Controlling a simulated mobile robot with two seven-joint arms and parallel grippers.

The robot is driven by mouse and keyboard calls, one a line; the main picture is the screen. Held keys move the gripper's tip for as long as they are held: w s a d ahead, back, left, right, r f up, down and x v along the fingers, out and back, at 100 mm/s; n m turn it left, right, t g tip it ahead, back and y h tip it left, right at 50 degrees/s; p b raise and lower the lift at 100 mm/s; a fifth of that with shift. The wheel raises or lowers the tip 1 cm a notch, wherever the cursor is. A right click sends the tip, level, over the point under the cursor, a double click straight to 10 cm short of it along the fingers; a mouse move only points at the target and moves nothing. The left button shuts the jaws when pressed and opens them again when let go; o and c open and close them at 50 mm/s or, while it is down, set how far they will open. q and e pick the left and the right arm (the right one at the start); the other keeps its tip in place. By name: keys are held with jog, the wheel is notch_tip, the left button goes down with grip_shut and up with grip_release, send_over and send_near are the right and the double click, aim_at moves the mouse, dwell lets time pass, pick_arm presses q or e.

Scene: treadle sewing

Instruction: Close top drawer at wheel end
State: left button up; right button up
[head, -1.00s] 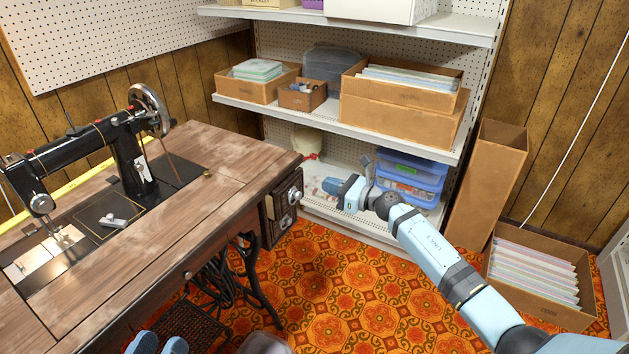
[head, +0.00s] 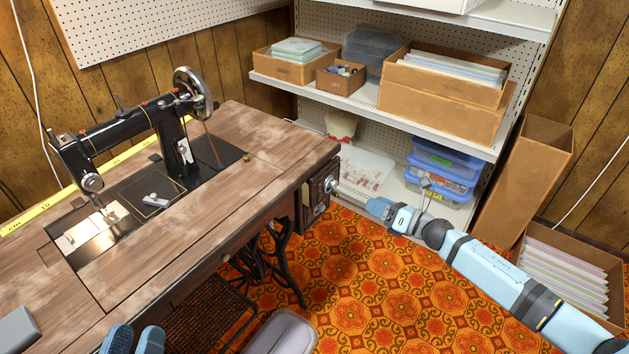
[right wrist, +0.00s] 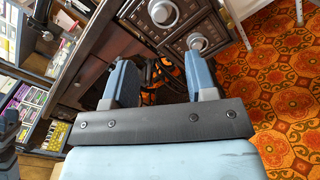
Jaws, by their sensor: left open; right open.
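The sewing table's wheel end has two stacked dark drawers with round metal knobs. The top drawer (head: 322,184) shows in the head view under the tabletop's right corner; how far it stands out is hard to tell. In the right wrist view, the top drawer's knob (right wrist: 163,13) is at the upper edge and the lower drawer (right wrist: 212,30) is beside it. My right gripper (head: 372,206) is open and empty, facing the drawers with a gap between; its fingers (right wrist: 155,82) show in the wrist view. My left gripper (head: 134,341) is open at the bottom left, in front of the table.
The black sewing machine (head: 125,138) stands on the table (head: 240,195). White shelves (head: 390,118) with boxes and blue plastic bins (head: 440,170) are behind my right arm. A cardboard box of files (head: 565,270) is at the right. Patterned floor (head: 365,285) is open in front.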

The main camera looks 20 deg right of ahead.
aim_at(336, 185)
jog(key=b+x, duration=0.1)
jog(key=x, duration=0.6)
jog(key=shift+w+a, duration=0.1)
jog(key=shift+w, duration=0.05)
jog(key=b+x, duration=0.1)
jog(key=x, duration=0.4)
pick_arm(q)
jog(key=shift+d+f+g+h, duration=0.35)
jog(key=shift+f+g+h, duration=0.05)
jog(key=shift+f, duration=0.3)
pick_arm(e)
jog(key=shift+w+a, duration=0.25)
jog(key=shift+w, duration=0.1)
jog(key=shift+c, duration=0.3)
grip_shut()
jog(key=b+x, duration=0.1)
jog(key=x, duration=0.3)
jog(key=shift+r, duration=0.1)
pick_arm(q)
jog(key=shift+w+f+m, duration=0.1)
jog(key=shift+f+m, duration=0.2)
jog(key=shift+f, duration=0.2)
pick_arm(e)
jog(key=shift+o, duration=0.3)
grip_release()
jog(key=shift+w, duration=0.1)
